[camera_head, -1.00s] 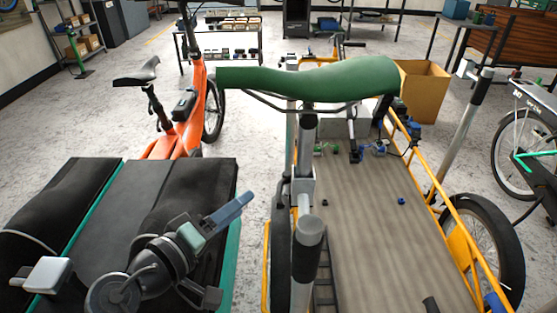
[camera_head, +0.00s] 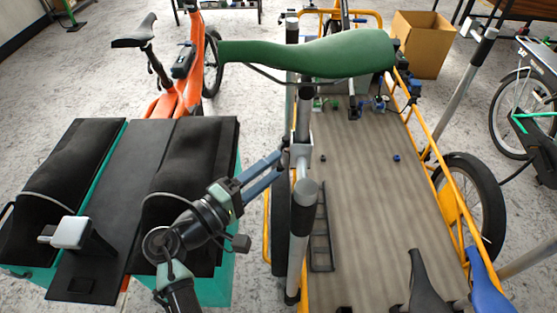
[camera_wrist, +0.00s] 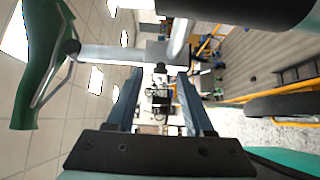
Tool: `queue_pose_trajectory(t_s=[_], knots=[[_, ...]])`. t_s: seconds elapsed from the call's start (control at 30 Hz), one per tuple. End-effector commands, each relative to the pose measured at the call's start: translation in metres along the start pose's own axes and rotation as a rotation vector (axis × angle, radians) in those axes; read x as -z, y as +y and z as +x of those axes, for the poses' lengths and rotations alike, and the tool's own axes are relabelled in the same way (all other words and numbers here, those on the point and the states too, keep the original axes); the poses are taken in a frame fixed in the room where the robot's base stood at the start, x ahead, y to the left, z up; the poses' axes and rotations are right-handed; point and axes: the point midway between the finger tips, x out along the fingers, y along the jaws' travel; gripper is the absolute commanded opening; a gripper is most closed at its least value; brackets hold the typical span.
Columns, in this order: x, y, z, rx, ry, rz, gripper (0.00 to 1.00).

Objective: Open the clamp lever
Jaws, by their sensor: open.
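I cannot tell whether that part is the clamp lever; no lever stands out clearly in the head view. My gripper (camera_head: 278,167) is open and empty, its blue fingers pointing right at the post's left side. It also shows in the wrist view (camera_wrist: 160,80). Contact cannot be told.
The yellow-framed cargo bed (camera_head: 360,190) lies right of the post, with a wheel (camera_head: 478,205) beside it. A dark saddle (camera_head: 428,285) and a blue saddle (camera_head: 490,290) are at lower right. An orange bike (camera_head: 185,85) and cardboard box (camera_head: 420,45) stand behind.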

Motion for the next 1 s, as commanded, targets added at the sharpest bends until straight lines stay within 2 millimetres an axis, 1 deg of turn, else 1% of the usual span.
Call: queue_pose_trajectory(t_s=[0.03, 0.1, 0.2, 0.33, 0.53, 0.57, 0.6, 0.67, 0.7, 0.83, 1.0], knots=[[0.0, 0.001, 0.008, 0.0, -0.002, 0.001, 0.53], [0.0, 0.0, 0.016, 0.0, -0.002, 0.0, 0.53], [0.0, 0.0, 0.023, 0.0, -0.001, 0.001, 0.53], [0.0, 0.0, 0.026, 0.0, 0.0, 0.001, 0.53], [0.0, 0.0, 0.026, 0.0, 0.0, 0.001, 0.53], [0.0, 0.0, 0.026, 0.0, 0.0, 0.001, 0.49], [0.0, 0.0, 0.026, 0.0, 0.0, 0.0, 0.42], [0.0, 0.0, 0.026, 0.0, 0.0, 0.0, 0.31], [0.0, 0.0, 0.026, 0.0, 0.0, 0.0, 0.24], [0.0, 0.0, 0.026, 0.0, 0.0, 0.0, 0.0], [0.0, 0.0, 0.026, 0.0, 0.001, 0.0, 0.0]])
